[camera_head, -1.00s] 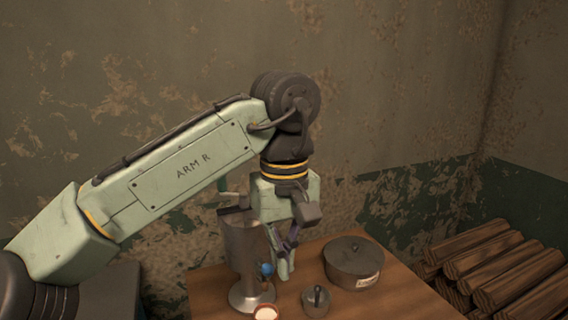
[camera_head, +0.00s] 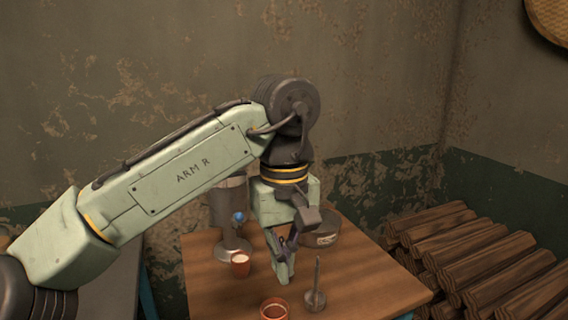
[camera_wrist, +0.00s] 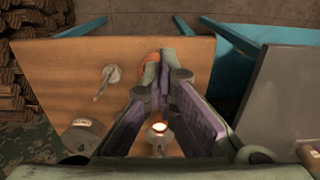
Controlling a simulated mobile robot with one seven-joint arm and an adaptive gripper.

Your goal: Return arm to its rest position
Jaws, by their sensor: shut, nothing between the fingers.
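My gripper (camera_head: 283,274) hangs from my arm above the wooden table (camera_head: 375,285), its fingers pointing down. The fingers are shut and hold nothing; in the wrist view the fingertips (camera_wrist: 161,72) come together. In the head view the gripper stands right of a grey metal machine (camera_head: 225,208) with a blue knob, and partly hides a lidded metal pot (camera_head: 322,238). In the wrist view the fingertips overlap an orange-brown cup (camera_wrist: 149,58); I cannot tell how far apart they are.
Stacked logs (camera_head: 470,255) lie to the right. A grey surface (camera_head: 105,285) is at the left. The table's right part is clear.

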